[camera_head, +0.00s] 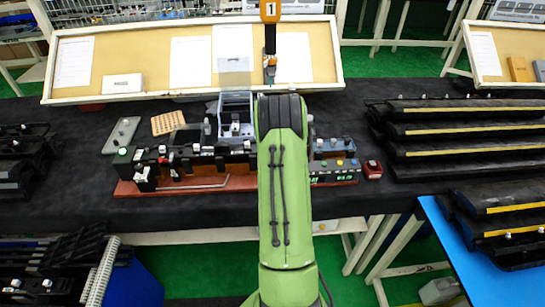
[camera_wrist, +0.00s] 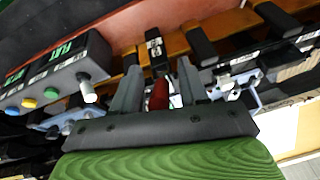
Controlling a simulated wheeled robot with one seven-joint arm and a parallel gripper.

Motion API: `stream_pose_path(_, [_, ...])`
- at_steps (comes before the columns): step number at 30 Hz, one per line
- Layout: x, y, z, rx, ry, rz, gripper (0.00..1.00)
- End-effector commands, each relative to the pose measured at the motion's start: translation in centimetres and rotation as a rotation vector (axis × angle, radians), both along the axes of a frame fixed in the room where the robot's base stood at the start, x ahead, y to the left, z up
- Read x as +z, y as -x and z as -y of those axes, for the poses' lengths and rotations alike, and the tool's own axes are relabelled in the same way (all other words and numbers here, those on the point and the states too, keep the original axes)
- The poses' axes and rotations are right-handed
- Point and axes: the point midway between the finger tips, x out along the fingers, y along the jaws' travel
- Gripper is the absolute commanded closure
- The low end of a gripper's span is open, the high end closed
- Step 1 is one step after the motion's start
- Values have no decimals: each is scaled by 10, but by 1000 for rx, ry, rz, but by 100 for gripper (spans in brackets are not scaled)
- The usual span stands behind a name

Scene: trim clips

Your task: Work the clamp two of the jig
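The jig (camera_head: 215,185), a long row of black and white fixtures on a red-brown base, lies across the dark table in the head view. My green arm covers part of its right side and hides my gripper there. In the wrist view my gripper (camera_wrist: 158,68) is open. Its two dark fingers stand on either side of a red upright piece (camera_wrist: 158,95), which looks like a clamp handle, with gaps visible on both sides. A black block with a white label (camera_wrist: 154,48) stands just beyond. I cannot read which clamp is number two.
A control box (camera_wrist: 60,72) with coloured buttons and green lettering sits left of my fingers in the wrist view. Stacked black trim parts (camera_head: 455,132) fill the table's right side. A blue bin (camera_head: 235,108) and a grey tray (camera_head: 122,135) stand behind the jig. The table's front strip is bare.

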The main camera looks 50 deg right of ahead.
Motion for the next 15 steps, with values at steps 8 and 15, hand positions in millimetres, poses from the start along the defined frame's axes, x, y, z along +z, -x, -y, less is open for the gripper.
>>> stream_pose_path(8, [24,7,-5,0,2,2,57])
stream_pose_path(15, [88,26,-19,0,4,3,57])
